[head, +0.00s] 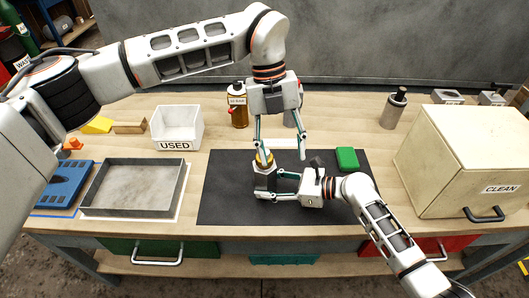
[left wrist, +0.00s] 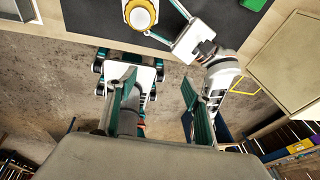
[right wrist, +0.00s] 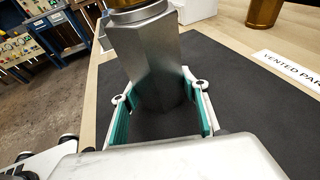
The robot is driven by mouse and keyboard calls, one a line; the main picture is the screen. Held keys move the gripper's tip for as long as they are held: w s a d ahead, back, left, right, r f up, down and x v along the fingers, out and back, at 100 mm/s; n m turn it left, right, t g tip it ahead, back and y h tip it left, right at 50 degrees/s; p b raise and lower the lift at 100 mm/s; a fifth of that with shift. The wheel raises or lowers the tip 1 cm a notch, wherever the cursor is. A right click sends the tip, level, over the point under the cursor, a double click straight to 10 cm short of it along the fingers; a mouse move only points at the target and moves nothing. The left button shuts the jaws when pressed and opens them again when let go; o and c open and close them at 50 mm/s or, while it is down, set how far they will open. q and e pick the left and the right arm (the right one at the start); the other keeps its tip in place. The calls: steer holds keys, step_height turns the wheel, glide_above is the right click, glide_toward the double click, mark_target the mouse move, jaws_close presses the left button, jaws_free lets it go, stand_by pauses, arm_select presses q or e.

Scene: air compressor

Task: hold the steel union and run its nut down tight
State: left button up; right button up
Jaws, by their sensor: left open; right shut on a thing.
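The steel union (head: 264,183) stands upright on the dark mat, a grey faceted body with a brass-yellow nut (head: 263,160) on top. My right gripper (head: 267,187) is shut on the steel body from the right. In the right wrist view the union (right wrist: 150,65) is between the green-padded fingers, with the lower edge of the nut (right wrist: 140,12) at the top. My left gripper (head: 281,155) is open, pointing down close to the nut. In the left wrist view the nut (left wrist: 140,14) lies beyond the fingertips (left wrist: 157,88), not between them.
The dark mat (head: 225,205) has a green block (head: 347,159) at its right. An empty grey tray (head: 130,208) and a white USED bin (head: 177,125) stand left. A CLEAN box (head: 450,150) stands right. An amber bottle (head: 238,115) stands behind the mat.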

arm_select(q)
steer(key=w+a+r+t+y, duration=0.2)
steer(key=w+a+r+t, duration=0.15)
steer(key=w, duration=0.25)
steer(key=shift+n+g, duration=0.4)
steer(key=shift+g, duration=0.05)
steer(key=f, duration=1)
steer(key=shift+s+a+f, duration=0.1)
steer(key=shift+a+f, duration=0.1)
steer(key=shift+f, duration=0.2)
steer(key=c, duration=1.1)
